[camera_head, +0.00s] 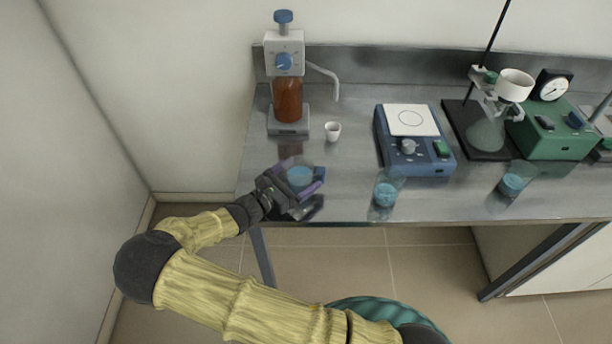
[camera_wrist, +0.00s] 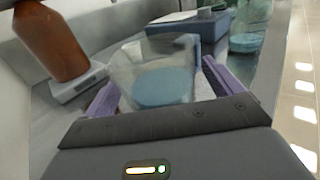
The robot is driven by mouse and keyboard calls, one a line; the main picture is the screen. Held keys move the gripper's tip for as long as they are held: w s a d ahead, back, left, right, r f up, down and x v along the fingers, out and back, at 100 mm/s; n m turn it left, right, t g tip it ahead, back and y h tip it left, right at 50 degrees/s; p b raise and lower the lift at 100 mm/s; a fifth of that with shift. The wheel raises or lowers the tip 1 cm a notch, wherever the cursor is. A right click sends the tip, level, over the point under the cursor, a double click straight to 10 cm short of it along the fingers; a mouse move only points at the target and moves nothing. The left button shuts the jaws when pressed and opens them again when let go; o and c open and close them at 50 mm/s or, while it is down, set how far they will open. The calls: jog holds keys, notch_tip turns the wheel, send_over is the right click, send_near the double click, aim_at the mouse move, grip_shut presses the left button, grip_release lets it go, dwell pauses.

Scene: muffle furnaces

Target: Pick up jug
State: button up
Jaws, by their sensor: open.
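A clear glass jug (camera_head: 300,176) with blue liquid stands upright near the left front of the metal bench. It also shows large in the wrist view (camera_wrist: 160,85), in the middle. My gripper (camera_head: 303,175) is open, with one purple finger on each side of the jug. In the wrist view the fingers (camera_wrist: 160,90) flank the glass, and the dark palm hides its lower near side. I cannot tell whether either finger touches the glass.
A bottle dispenser (camera_head: 287,95) and a small white cup (camera_head: 333,131) stand behind. A blue hotplate (camera_head: 430,160) and two similar glass vessels (camera_head: 386,193) (camera_head: 513,183) are to the right. The bench (camera_head: 450,205) ends close in front of the jug. A wall (camera_head: 85,130) rises at left.

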dwell(0.5)
jog(key=c, duration=1.6)
jog(key=shift+o, duration=0.2)
jog(key=shift+r, duration=0.15)
notch_tip(320, 180, up, 10)
jog(key=o, duration=0.8)
jog(key=c, duration=0.7)
jog(key=shift+d, duration=0.15)
jog(key=shift+c, duration=0.5)
